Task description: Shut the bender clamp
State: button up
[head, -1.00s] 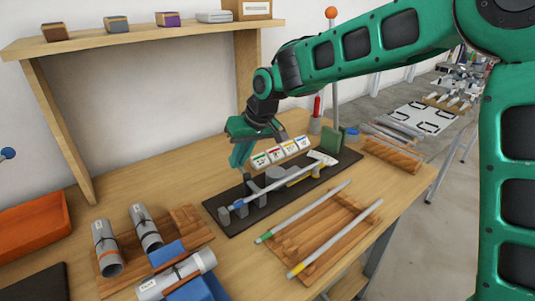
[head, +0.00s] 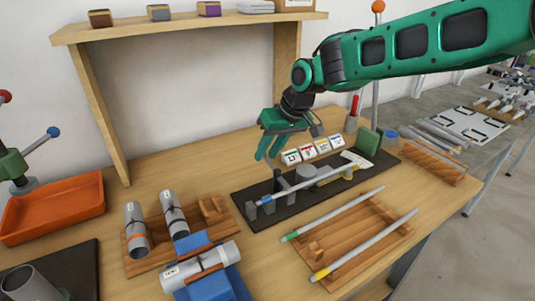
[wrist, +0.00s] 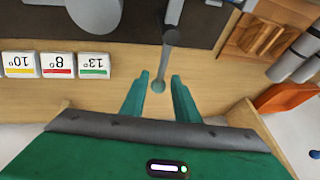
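The bender is a black base plate (head: 244,195) on the bench with grey blocks and a round grey former (head: 306,173). A grey tube with a blue end (head: 265,200) lies along it. The clamp's dark lever (head: 277,181) stands near the blue end. My gripper (head: 267,153) is above the bender's left part. Whether the clamp jaw touches the tube is unclear.
Angle cards (head: 308,152) stand behind the bender. A wooden rack (head: 350,238) with two tubes is in front. A blue fixture (head: 205,270) holding a tube and a wooden holder (head: 150,262) stand left. An orange tray (head: 60,210) is at far left.

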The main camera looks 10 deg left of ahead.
jog(key=shift+s, duration=0.1)
jog(key=v, duration=1)
jog(key=shift+d+r, duration=0.15)
jog(key=shift+r, duration=0.15)
jog(key=shift+d, duration=0.1)
jog(key=s+d+f+m+h, duration=0.1)
jog(key=s+d+m, duration=0.15)
jog(key=d, duration=0.95)
jog(key=s+d+f+m+h, duration=0.1)
jog(key=s+d+m+h, duration=0.15)
jog(key=d, duration=0.85)
jog(key=s+d+f+m+h, duration=0.1)
jog(key=d+f+m, duration=0.15)
jog(key=d, duration=0.95)
jog(key=s+d+f+m+g, duration=0.1)
jog(key=s+d+f+m, duration=0.2)
jog(key=s+d, duration=0.5)
jog(key=s+d+f+m+g, duration=0.1)
jog(key=s+d+f+m, duration=0.2)
jog(key=s+d, duration=0.5)
jog(key=s+m, duration=0.1)
jog(key=s, duration=0.7)
jog(key=shift+s+f, duration=0.2)
jog(key=shift+s, duration=0.2)
